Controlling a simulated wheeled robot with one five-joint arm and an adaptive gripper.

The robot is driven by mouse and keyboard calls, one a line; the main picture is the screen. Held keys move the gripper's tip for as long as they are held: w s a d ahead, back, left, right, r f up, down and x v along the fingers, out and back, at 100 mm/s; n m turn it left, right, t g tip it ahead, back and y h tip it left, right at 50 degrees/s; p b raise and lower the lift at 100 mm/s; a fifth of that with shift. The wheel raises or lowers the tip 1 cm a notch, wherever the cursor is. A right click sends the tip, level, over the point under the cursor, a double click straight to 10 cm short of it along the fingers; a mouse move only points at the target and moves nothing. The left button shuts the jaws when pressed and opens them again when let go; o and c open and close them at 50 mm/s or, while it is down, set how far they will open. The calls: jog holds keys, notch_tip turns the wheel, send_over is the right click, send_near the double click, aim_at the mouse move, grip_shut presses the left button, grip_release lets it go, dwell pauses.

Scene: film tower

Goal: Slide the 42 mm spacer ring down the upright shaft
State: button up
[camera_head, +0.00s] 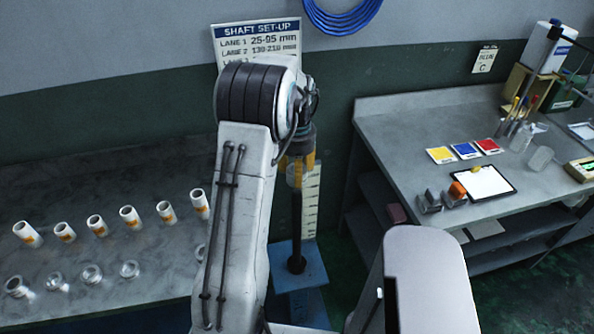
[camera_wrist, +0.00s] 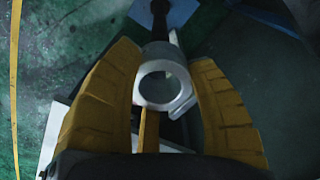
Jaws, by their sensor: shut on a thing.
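My gripper (camera_wrist: 166,85) has two yellow fingers shut on a pale grey spacer ring (camera_wrist: 186,103), one finger on each side. The ring's open bore faces the wrist camera, and I see no shaft inside it. The dark upright shaft (camera_wrist: 175,38) shows just beyond the ring in the wrist view, running to its blue base. In the head view my gripper (camera_head: 299,168) is above the black shaft (camera_head: 297,225), with the pale ring (camera_head: 293,181) low between the fingers. The shaft stands on a blue stand (camera_head: 305,277). Whether the ring touches the shaft top is unclear.
A white marked scale strip (camera_head: 311,200) stands behind the shaft. A grey bench (camera_head: 130,275) at left holds several white cylinders and clear rings. The right bench (camera_head: 400,122) holds coloured cards, a clipboard (camera_head: 483,183) and small blocks. My arm hides part of the left bench.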

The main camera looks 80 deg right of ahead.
aim_at(297, 190)
jog(key=shift+f+b, duration=3)
jog(key=shift+f, duration=1.1)
jog(key=o, duration=1.3)
jog(key=shift+r, duration=0.1)
notch_tip(297, 190, up, 12)
jog(key=shift+f, duration=0.1)
